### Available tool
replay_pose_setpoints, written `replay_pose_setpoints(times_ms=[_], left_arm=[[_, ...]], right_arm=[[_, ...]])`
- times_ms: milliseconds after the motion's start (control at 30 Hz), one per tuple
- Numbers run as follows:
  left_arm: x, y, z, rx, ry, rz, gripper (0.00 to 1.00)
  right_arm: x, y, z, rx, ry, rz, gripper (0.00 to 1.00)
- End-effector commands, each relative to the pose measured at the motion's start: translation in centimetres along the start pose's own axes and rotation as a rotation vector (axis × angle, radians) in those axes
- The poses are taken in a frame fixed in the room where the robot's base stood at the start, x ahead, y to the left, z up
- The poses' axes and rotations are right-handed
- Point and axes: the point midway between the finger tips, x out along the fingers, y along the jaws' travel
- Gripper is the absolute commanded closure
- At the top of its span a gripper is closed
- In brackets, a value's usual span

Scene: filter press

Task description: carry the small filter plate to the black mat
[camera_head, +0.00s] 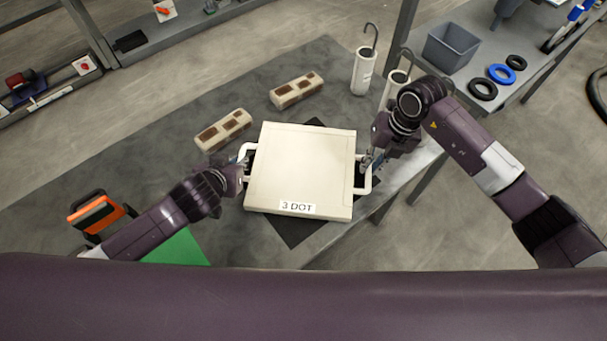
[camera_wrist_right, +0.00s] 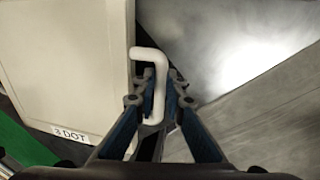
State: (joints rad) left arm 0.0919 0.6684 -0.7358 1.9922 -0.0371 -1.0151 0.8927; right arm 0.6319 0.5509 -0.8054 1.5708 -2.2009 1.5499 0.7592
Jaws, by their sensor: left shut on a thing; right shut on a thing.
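The small filter plate (camera_head: 300,168) is a cream square slab labelled "3 DOT", with a white handle on each side. It also fills the left of the right wrist view (camera_wrist_right: 65,60). My left gripper (camera_head: 245,164) is shut on the plate's left handle. My right gripper (camera_head: 367,162) is shut on the right handle; in the right wrist view its fingers (camera_wrist_right: 155,95) clasp the white bar. The black mat (camera_head: 290,232) lies on the grey table beneath the plate and is mostly hidden by it. Whether the plate touches the mat I cannot tell.
Two cream-brown blocks (camera_head: 222,130) (camera_head: 296,90) lie behind the plate. White cylinders with hooks (camera_head: 364,72) stand at the back right. An orange-black case (camera_head: 95,212) and a green sheet (camera_head: 178,249) are at the left. A grey bin (camera_head: 451,47) and rings (camera_head: 501,74) sit on another bench.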

Motion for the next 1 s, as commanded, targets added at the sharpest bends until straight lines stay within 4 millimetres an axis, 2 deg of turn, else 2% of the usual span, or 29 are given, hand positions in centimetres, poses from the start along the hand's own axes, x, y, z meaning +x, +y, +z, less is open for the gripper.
replay_pose_setpoints(times_ms=[267,300,467,767,867,1000], left_arm=[[1.1,-0.3,0.9,0.0,0.005,-0.007,1.0],[1.2,-0.3,1.1,0.0,0.0,-0.008,0.88],[1.0,-0.2,1.0,0.0,0.0,-0.006,0.72],[0.9,-0.1,1.0,0.0,0.0,-0.001,0.72],[0.2,0.0,1.0,-0.001,0.0,-0.001,0.72],[-1.8,-0.1,1.1,0.001,0.0,0.0,0.72]], right_arm=[[1.5,-0.5,0.1,0.002,-0.001,-0.004,1.0],[1.6,-0.6,0.0,0.003,0.001,-0.006,0.88],[1.4,-0.5,0.0,0.002,0.001,-0.004,0.72],[1.4,-0.3,0.0,0.001,0.0,-0.001,0.72],[1.4,-0.3,0.0,0.0,0.0,-0.001,0.72],[1.4,-0.3,0.0,0.0,0.0,-0.001,0.72]])
